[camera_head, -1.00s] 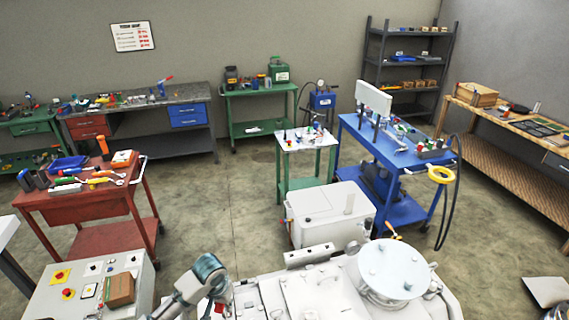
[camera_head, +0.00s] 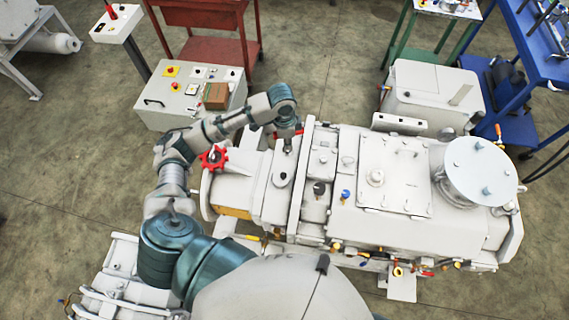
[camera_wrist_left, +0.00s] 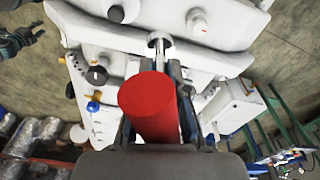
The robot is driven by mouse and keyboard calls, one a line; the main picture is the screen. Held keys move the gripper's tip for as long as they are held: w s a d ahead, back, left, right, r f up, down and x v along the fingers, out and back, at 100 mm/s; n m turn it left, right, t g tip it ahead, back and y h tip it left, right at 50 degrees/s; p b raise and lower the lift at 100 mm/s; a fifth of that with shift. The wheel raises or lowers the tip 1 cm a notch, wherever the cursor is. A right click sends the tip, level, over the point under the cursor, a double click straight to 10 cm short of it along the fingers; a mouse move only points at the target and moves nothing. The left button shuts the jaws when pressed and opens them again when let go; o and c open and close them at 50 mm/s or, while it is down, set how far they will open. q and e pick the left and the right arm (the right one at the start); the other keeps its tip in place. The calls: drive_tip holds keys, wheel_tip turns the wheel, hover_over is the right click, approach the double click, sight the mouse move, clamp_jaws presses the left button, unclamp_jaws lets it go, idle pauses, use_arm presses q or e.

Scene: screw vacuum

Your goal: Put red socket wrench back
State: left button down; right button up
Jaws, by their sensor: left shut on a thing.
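The red socket wrench shows in the left wrist view as a thick red cylindrical handle (camera_wrist_left: 150,105) with a metal shaft beyond it. My left gripper (camera_wrist_left: 155,120) is shut on the handle, one finger on each side. In the head view my left gripper (camera_head: 287,133) is over the left part of the white vacuum pump (camera_head: 385,215), and only a little red shows at its tip. The shaft's far end is close to the pump's top; I cannot tell whether it touches. My right gripper is not in the head view. A dark fingered shape at the wrist view's upper left is unclear.
A red handwheel (camera_head: 213,157) is just left of the gripper. A grey control box (camera_head: 192,98) stands behind it, and a red cart (camera_head: 205,18) further back. A white box unit (camera_head: 430,95) stands behind the pump. Open floor lies between the cart and this unit.

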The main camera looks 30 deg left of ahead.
use_arm(q)
drive_tip(key=m, duration=0.2)
drive_tip(key=a+f+m, duration=0.1)
drive_tip(key=m, duration=0.1)
drive_tip(key=shift+s+a+h, duration=0.15)
drive_tip(key=shift+h, duration=0.15)
drive_tip(key=shift+f+m, duration=0.2)
drive_tip(key=shift+m, duration=0.2)
wheel_tip(320, 180, down, 10)
drive_tip(key=shift+r, duration=0.15)
drive_tip(key=c, duration=1.2)
unclamp_jaws()
drive_tip(key=shift+o, duration=0.2)
wheel_tip(320, 180, up, 12)
drive_tip(key=a, duration=0.1)
drive_tip(key=shift+s+a, duration=0.15)
drive_tip(key=shift+a, duration=0.1)
